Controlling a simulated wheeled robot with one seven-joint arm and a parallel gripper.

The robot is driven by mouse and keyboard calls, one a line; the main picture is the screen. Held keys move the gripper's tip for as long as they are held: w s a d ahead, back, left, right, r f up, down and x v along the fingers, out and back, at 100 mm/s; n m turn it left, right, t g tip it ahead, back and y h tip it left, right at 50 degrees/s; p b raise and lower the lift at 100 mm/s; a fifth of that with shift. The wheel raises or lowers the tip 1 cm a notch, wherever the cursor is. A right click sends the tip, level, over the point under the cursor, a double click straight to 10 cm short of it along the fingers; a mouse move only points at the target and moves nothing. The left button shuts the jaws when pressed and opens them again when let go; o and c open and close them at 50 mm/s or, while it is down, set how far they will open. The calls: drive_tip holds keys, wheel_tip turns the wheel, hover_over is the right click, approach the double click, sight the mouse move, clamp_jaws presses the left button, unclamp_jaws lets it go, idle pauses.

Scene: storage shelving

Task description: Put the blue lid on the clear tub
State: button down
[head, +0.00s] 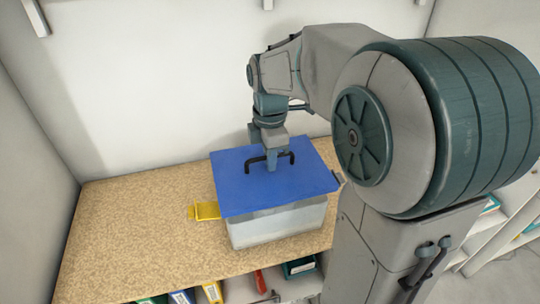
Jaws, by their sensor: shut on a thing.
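The blue lid (240,180) is a flat rectangle with a black bar handle (286,157) on top. My gripper (271,165) points down and is shut on this handle. The clear tub (275,224) stands on the speckled board, directly under the lid.
A yellow piece (206,210) sticks out at the tub's left side. The speckled board (135,235) is clear to the left. White walls (150,90) close off the back and left. Colored items, including a red one (260,281), sit on a shelf below the front edge.

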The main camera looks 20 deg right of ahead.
sight(270, 174)
drive_tip(key=shift+f+b, duration=1.8)
drive_tip(key=shift+f, duration=0.95)
drive_tip(key=c, duration=1.4)
unclamp_jaws()
drive_tip(key=shift+c, duration=0.2)
wheel_tip(270, 174, up, 14)
drive_tip(key=shift+f, duration=0.1)
